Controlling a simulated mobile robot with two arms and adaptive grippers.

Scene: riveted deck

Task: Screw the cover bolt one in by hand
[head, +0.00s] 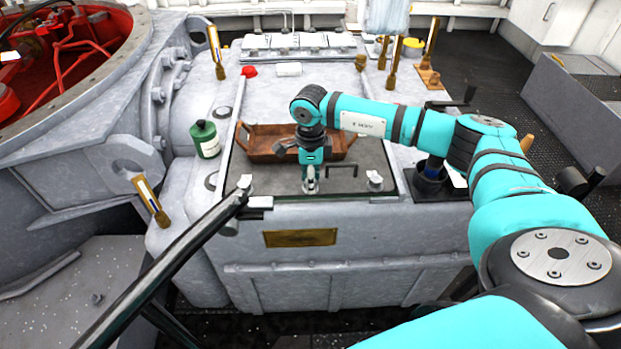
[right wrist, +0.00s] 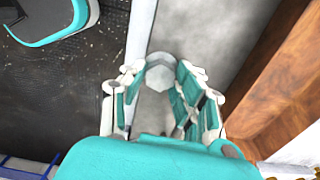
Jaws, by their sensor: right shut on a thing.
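My right gripper (head: 310,186) points straight down at the front edge of the dark cover (head: 270,180) on the grey machine housing. In the right wrist view its fingers (right wrist: 162,90) are closed around a pale silver hexagonal bolt head (right wrist: 160,78). The head view hides most of this bolt behind the gripper, and how deep it sits cannot be told. Two other silver bolts stand at the front corners of the cover, one on the left (head: 245,183) and one on the right (head: 375,178). My left gripper is not in view.
A brown wooden tray (head: 262,143) lies on the cover just behind my gripper. A black handle (head: 342,170) is to its right. A long black bar (head: 165,275) crosses the lower left.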

